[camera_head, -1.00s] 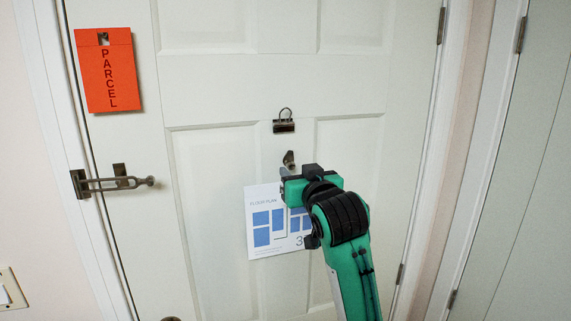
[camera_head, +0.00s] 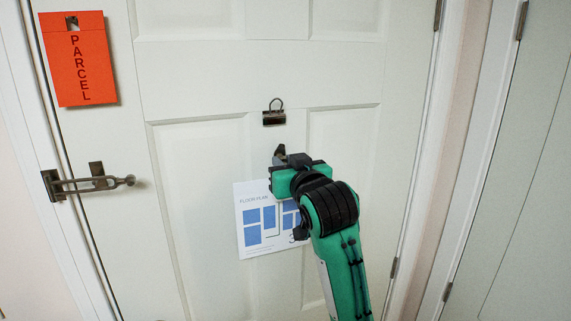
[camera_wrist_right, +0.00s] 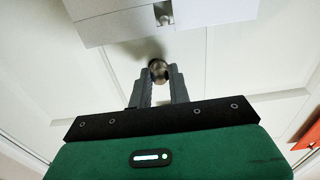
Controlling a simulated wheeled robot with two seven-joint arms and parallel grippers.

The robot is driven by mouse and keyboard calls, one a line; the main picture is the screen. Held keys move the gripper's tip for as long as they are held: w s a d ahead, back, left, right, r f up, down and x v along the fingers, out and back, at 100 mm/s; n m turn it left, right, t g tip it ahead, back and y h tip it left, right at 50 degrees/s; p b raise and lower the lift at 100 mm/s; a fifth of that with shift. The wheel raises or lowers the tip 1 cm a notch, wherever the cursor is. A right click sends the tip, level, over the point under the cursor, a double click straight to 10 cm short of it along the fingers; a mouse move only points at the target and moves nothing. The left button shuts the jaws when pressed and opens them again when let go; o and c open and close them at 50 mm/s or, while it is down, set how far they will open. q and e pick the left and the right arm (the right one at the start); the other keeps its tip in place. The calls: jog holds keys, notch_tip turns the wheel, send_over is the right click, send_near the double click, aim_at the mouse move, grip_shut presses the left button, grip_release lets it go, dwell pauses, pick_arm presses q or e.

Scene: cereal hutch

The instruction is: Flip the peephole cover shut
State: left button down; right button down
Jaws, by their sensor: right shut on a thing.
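The peephole cover (camera_head: 279,153) is a small dark metal piece on the white door, below the black binder clip. My right gripper (camera_head: 279,163) reaches up to it from below and partly hides it. In the right wrist view, a round metal piece (camera_wrist_right: 158,70) sits between the tips of the gripper's grey fingers (camera_wrist_right: 158,82), which are shut on it. I take this piece to be the peephole cover. How far the cover is swung cannot be told. My left gripper is not in view.
A binder clip (camera_head: 274,117) is fixed above the peephole. A floor plan sheet (camera_head: 245,247) hangs just below, partly behind my right arm. An orange PARCEL tag (camera_head: 77,58) and a swing-bar door guard (camera_head: 88,182) are at the left. The right door panel is clear.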

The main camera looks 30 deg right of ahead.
jog(key=shift+d+r+n+p, duration=0.1)
jog(key=shift+d+n+p, duration=0.2)
jog(key=shift+n+p, duration=0.5)
jog(key=shift+s+n, duration=0.1)
jog(key=shift+n, duration=0.6)
jog(key=c, duration=1.3)
grip_release()
jog(key=shift+d, duration=0.1)
jog(key=shift+f, duration=0.2)
